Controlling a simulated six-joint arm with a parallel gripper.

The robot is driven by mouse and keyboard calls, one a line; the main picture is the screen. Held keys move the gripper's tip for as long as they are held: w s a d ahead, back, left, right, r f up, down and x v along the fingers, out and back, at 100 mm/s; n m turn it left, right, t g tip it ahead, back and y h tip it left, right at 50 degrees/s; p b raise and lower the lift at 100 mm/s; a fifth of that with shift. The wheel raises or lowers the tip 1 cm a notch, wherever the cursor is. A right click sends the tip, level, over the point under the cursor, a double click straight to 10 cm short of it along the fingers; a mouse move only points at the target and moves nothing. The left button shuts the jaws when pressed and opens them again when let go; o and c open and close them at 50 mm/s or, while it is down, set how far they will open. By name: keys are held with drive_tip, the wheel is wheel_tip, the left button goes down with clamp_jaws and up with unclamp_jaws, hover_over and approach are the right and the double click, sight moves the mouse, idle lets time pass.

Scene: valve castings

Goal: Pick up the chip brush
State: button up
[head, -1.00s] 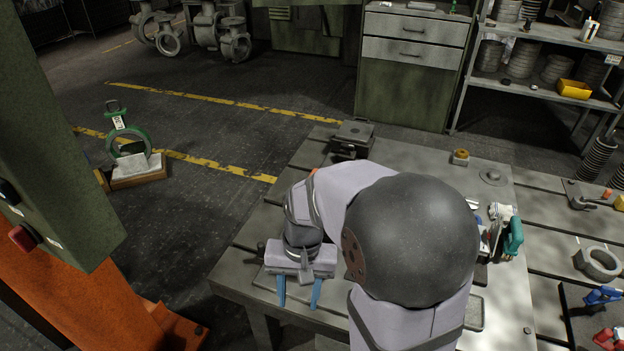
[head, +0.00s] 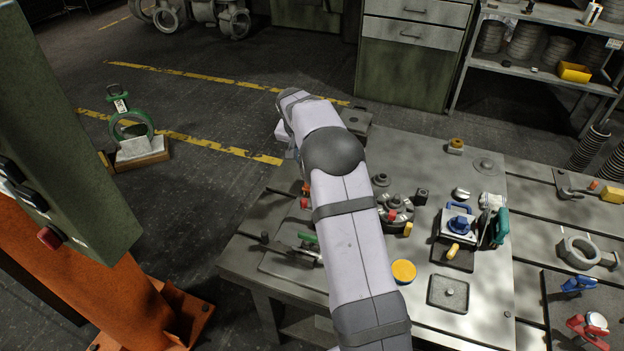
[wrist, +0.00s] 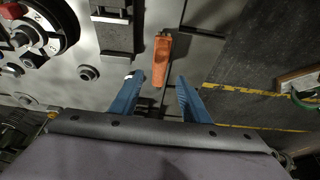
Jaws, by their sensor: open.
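In the wrist view an orange object (wrist: 162,58), apparently the chip brush, lies on the metal table near its edge. It has a broad end toward my gripper and a narrow grey part at its far end; I cannot make out bristles. My gripper (wrist: 158,78) is open and empty, its two blue fingers spread. In the picture the orange object lies between and just beyond the fingertips; whether the fingers are at its height I cannot tell. In the head view my arm hides the fingers, and only a small orange patch (head: 306,187) shows beside the arm.
A grey slotted block (wrist: 116,38) stands left of the orange object in the wrist view, close to the left finger. A round fixture (head: 395,212) and a blue-handled tool (head: 459,222) stand on the table (head: 500,280). Floor lies beyond the table edge.

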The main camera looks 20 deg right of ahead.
drive_tip(key=shift+w+d, duration=0.1)
drive_tip(key=shift+w, duration=0.15)
drive_tip(key=shift+p+x, duration=1.35)
drive_tip(key=shift+x, duration=2.25)
drive_tip(key=shift+s, duration=0.15)
clamp_jaws()
